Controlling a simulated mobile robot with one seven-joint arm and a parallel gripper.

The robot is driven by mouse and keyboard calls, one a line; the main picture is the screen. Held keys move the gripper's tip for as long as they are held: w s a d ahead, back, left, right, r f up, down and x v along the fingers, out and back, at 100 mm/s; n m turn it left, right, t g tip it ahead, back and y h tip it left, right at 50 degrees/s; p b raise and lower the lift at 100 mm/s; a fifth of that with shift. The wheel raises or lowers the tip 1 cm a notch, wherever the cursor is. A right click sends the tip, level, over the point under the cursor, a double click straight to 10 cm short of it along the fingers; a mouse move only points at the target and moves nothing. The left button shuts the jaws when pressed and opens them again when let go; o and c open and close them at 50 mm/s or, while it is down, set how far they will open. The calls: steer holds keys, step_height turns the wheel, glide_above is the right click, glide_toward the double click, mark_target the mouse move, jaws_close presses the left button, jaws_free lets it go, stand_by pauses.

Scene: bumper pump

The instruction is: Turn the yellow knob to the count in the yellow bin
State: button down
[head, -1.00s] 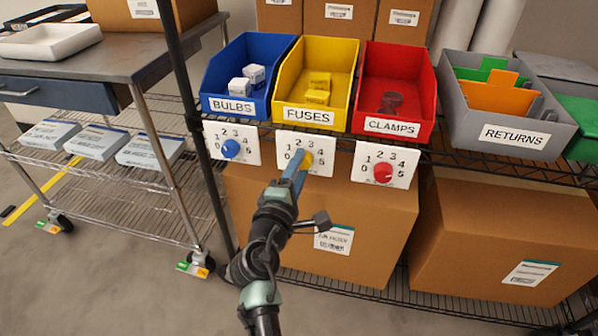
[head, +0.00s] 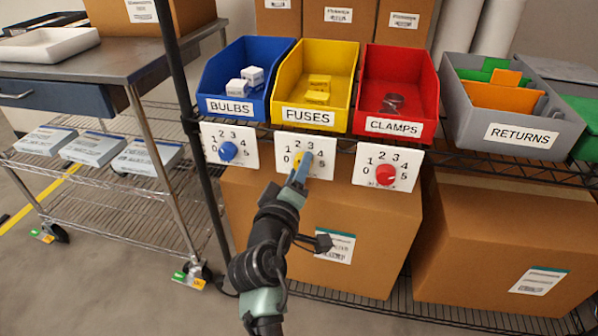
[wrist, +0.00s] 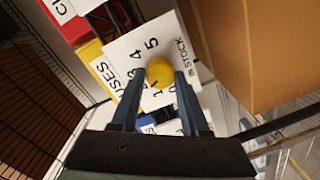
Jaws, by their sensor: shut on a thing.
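The yellow knob (head: 297,160) sits on a white dial plate (head: 320,143) below the yellow FUSES bin (head: 309,118). My gripper (head: 302,168) reaches it from below. In the wrist view, the yellow knob (wrist: 160,72) is between the tips of my gripper (wrist: 158,78), which is shut on it. The plate carries numbers 0 to 5, partly hidden by the fingers. A dark pointer mark seems to be on the knob's side near the 1, but I cannot tell its exact number. Two yellow boxes (head: 318,90) show in the yellow bin, close together.
A blue BULBS bin (head: 250,105) with white boxes stands left, with a blue knob (head: 228,151) below. A red CLAMPS bin (head: 395,124) stands right, with a red knob (head: 386,174) below. A grey RETURNS bin (head: 520,135) is farther right. Cardboard boxes (head: 350,220) fill the lower shelf.

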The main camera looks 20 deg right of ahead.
stand_by(0.5)
steer(key=shift+c, duration=2)
jaws_free()
steer(key=f+p+v, duration=0.1)
steer(key=p+v, duration=0.1)
steer(key=v, duration=1.1)
steer(key=shift+r, duration=0.45)
